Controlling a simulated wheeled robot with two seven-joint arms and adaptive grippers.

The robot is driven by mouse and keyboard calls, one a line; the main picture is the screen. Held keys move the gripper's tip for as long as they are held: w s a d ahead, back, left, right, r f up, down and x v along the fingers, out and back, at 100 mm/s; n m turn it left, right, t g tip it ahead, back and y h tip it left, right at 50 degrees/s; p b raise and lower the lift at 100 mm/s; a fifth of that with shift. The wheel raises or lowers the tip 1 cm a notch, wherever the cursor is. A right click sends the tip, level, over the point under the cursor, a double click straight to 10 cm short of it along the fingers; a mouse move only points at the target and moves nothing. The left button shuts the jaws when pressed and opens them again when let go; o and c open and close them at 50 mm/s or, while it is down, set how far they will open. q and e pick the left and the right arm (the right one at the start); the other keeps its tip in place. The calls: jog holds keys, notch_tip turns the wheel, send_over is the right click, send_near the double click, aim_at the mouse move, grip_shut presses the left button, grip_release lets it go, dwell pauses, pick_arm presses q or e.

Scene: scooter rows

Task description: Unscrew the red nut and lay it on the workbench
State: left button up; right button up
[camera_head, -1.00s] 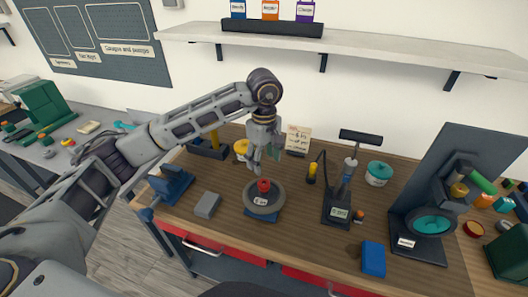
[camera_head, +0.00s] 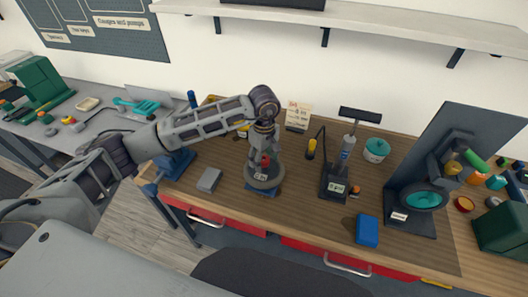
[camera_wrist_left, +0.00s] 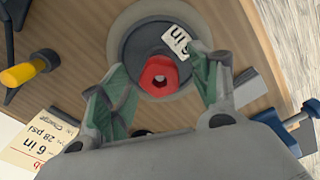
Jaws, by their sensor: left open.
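In the left wrist view the nut (camera_wrist_left: 152,82) has a hexagonal hole and lies on the dark hub, beside a white label (camera_wrist_left: 176,38). My left gripper (camera_head: 262,156) points down over the wheel. In the left wrist view its green-padded fingers (camera_wrist_left: 160,68) are spread, one on each side of the nut, with visible gaps. I cannot tell whether the fingertips are level with it. My right gripper is out of view.
A grey block (camera_head: 209,180) lies left of the wheel. A blue box (camera_head: 367,230) is near the front edge. Bare bench lies in front of the wheel.

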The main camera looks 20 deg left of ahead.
pick_arm(q)
jog(key=shift+f, duration=0.15)
jog(key=c, duration=1.1)
jog(key=shift+n, duration=0.3)
jog(key=shift+n+b, duration=0.55)
jog(key=shift+n, duration=1.75)
jog(key=shift+n+b, duration=0.3)
jog(key=shift+n, duration=8)
